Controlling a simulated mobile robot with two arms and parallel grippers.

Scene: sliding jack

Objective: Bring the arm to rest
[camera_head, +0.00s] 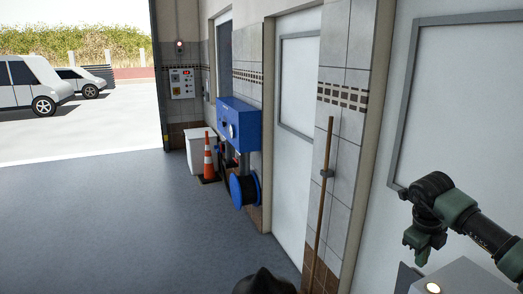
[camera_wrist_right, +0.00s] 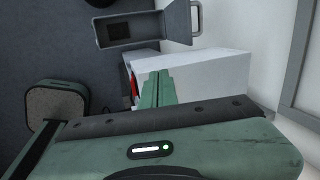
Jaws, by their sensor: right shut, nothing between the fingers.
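My right arm comes in from the right in the head view, with its green and black links in front of a pale door. My right gripper (camera_head: 418,250) hangs low beside that door, pointing down. In the right wrist view its green fingers (camera_wrist_right: 157,88) lie together, shut, with nothing between them. They show over a pale box-like surface, and I cannot tell whether they touch it. My left gripper is not in view.
A broom-like pole (camera_head: 322,190) leans on the tiled wall. A blue wall unit (camera_head: 238,125), a blue reel (camera_head: 245,188) and an orange cone (camera_head: 208,158) stand along it. The grey floor (camera_head: 110,220) at left is clear. A grey tray (camera_wrist_right: 130,30) shows in the wrist view.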

